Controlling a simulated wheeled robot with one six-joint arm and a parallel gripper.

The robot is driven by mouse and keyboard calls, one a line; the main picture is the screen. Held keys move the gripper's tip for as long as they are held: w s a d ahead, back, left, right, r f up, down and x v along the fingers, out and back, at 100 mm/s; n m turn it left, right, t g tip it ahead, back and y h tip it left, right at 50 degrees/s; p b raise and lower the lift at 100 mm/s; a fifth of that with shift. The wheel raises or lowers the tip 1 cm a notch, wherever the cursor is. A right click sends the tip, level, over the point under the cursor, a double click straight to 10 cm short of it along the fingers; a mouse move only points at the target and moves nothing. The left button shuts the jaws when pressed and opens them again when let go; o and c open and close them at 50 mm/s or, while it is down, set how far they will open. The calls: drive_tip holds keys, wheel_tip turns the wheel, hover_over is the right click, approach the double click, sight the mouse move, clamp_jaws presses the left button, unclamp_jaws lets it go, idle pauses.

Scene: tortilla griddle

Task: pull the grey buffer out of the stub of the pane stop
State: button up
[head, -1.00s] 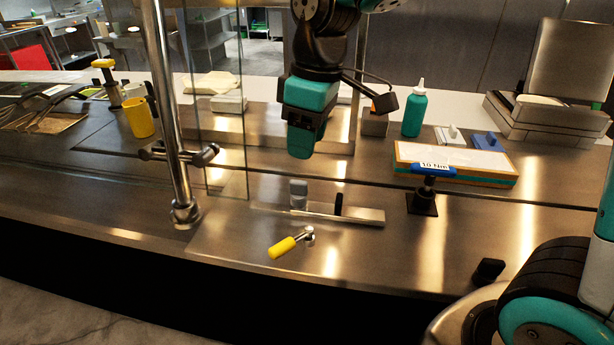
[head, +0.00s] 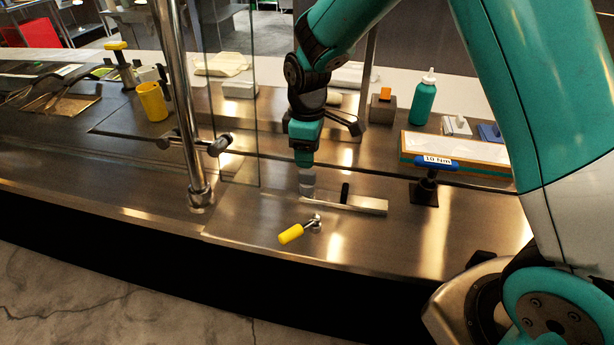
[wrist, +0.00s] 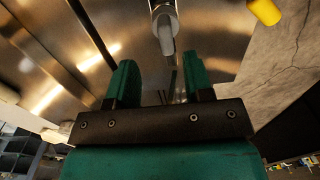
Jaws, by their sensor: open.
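The grey buffer (head: 307,187) stands upright at the left end of a flat metal bar (head: 365,206) on the steel counter; I take this to be the pane stop. The stub holding the buffer cannot be told apart from it. My gripper (head: 304,162) points down just above the buffer, close to its top. In the wrist view my gripper (wrist: 160,78) is open, with its two green fingers apart and nothing between them. A grey rounded piece (wrist: 166,32), apparently the buffer, lies ahead of the gap between the fingers.
A yellow-handled lever (head: 291,233) sits in front of the bar. A black upright piece (head: 345,192) stands on the bar. A blue-handled tool (head: 437,163) in a black holder is to the right. A glass pane (head: 232,100) and chrome post (head: 178,120) stand left.

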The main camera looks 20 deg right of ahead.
sight(307, 171)
drive_tip(key=shift+s+a+f+p, duration=0.15)
drive_tip(key=shift+f+p, duration=0.4)
drive_tip(key=shift+f, duration=0.8)
drive_tip(key=shift+s+f+p, duration=0.2)
drive_tip(key=shift+f+p, duration=0.35)
drive_tip(key=shift+f, duration=0.8)
clamp_jaws()
